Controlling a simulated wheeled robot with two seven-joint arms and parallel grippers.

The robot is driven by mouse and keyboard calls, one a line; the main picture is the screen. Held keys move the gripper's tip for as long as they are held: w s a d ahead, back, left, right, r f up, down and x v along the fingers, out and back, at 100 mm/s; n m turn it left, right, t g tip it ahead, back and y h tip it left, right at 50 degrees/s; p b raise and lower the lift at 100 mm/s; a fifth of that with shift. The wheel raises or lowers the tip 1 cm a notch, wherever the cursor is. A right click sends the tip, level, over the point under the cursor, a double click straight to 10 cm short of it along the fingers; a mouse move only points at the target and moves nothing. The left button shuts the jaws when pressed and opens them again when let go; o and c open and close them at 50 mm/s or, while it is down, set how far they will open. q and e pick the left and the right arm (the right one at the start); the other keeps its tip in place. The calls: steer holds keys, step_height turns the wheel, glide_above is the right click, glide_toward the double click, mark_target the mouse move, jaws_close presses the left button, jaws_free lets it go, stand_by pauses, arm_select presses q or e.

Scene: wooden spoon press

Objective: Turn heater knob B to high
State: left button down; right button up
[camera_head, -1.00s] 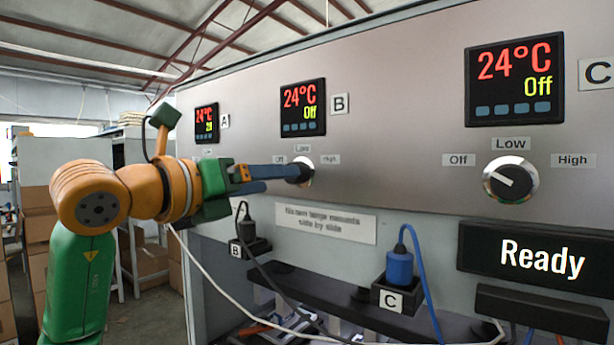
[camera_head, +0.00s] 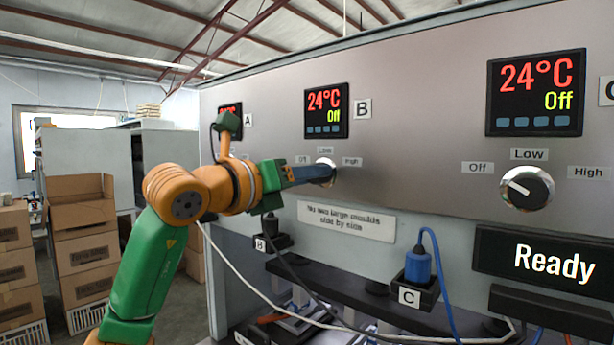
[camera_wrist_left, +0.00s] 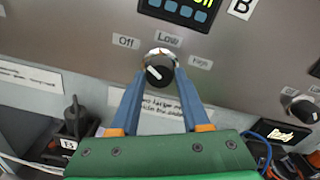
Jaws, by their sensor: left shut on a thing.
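Heater knob B (camera_head: 327,165) is a dark knob with a pale ring on the grey panel, with Off, Low and High labels around it. My left gripper (camera_head: 318,173) reaches it from the left, and its blue fingers partly cover it. In the left wrist view, knob B (camera_wrist_left: 158,70) sits between the two fingertips (camera_wrist_left: 160,78), which are shut on its sides. My right gripper is not in view.
Knob C (camera_head: 527,187) and display C (camera_head: 535,93) are farther right on the panel. Below are a black ledge, a blue plug (camera_head: 418,264) and hanging cables. A Ready screen (camera_head: 548,257) is at the lower right. Cardboard boxes (camera_head: 82,230) stand at the left.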

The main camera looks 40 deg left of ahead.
arm_select(q)
steer(key=shift+r, duration=0.1)
steer(key=m+p, duration=0.7)
steer(key=m, duration=1.6)
steer(key=shift+a+m, duration=0.1)
steer(key=shift+m, duration=0.3)
stand_by(0.5)
steer(key=shift+c, duration=1.9)
jaws_free()
